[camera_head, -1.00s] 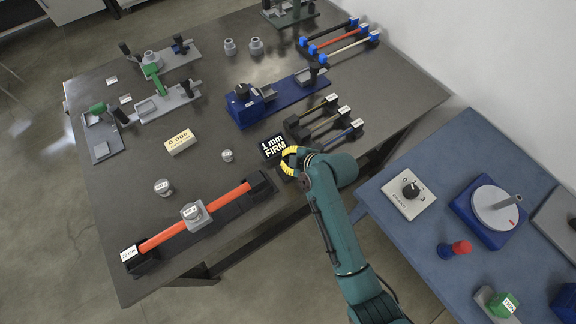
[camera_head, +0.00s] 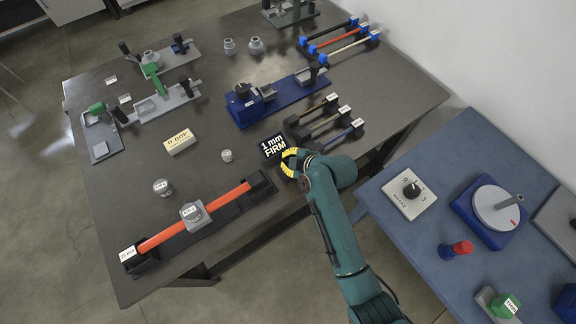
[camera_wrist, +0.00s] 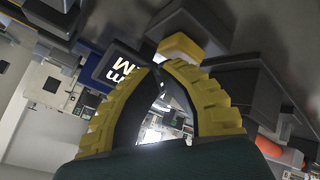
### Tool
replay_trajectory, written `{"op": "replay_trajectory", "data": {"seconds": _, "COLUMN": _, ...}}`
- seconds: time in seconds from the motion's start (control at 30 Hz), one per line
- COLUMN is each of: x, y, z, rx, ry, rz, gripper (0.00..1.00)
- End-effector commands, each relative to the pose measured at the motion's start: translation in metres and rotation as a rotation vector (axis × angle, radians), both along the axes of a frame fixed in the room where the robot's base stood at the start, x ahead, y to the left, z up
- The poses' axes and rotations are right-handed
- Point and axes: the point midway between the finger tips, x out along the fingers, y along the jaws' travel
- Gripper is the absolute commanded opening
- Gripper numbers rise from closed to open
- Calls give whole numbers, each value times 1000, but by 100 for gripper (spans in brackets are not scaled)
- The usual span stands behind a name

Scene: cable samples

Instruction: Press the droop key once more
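A black display (camera_head: 273,147) reading "1 mm FIRM" stands near the right edge of the dark table; part of it shows in the wrist view (camera_wrist: 118,66). My gripper (camera_head: 287,162) is just in front of the display in the head view. In the wrist view its yellow-padded fingers (camera_wrist: 160,66) curve together at the tips, with nothing visible between them. A yellow block (camera_wrist: 180,47), which looks like the key, is right by the fingertips. I cannot tell whether they touch it. In the head view the gripper hides the key.
An orange cable (camera_head: 160,237) spans a black stand at the front, with a grey weight (camera_head: 193,213) on it. A rack of cables (camera_head: 325,121) and a blue fixture (camera_head: 285,97) lie behind the display. A blue side table (camera_head: 400,245) stands to the right.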

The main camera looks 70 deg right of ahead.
Motion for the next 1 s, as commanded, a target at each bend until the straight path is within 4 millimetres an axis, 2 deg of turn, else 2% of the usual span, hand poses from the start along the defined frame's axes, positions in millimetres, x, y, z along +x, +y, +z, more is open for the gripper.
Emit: {"op": "replay_trajectory", "data": {"seconds": 1.0, "x": 0, "y": 0, "z": -9, "rx": 2, "ry": 1, "rz": 0, "gripper": 0}}
